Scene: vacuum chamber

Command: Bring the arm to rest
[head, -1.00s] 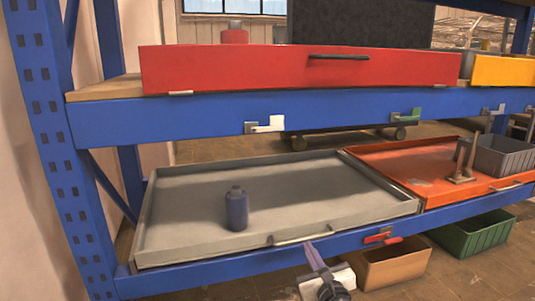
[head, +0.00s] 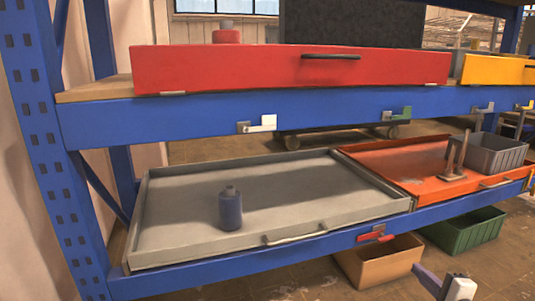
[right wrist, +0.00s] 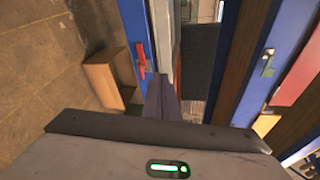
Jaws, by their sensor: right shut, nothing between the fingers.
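My right gripper (head: 421,271) shows at the bottom right of the head view, low in front of the blue shelf beam (head: 300,262). Its purple-grey fingers are together and empty, and point up and left. It is right of the cardboard box (head: 378,264) and apart from the shelf. In the right wrist view the shut fingers (right wrist: 163,95) point toward the shelf front, with the box (right wrist: 108,80) to their left. Most of the right arm is outside the head view. My left gripper is in neither view.
A grey tray (head: 160,232) holding a dark blue bottle (head: 231,210) and an orange tray (head: 425,196) rest on the lower shelf. A red latch handle (head: 376,236) is on its beam. A green crate (head: 466,232) stands on the floor. A red drawer (head: 240,68) is above.

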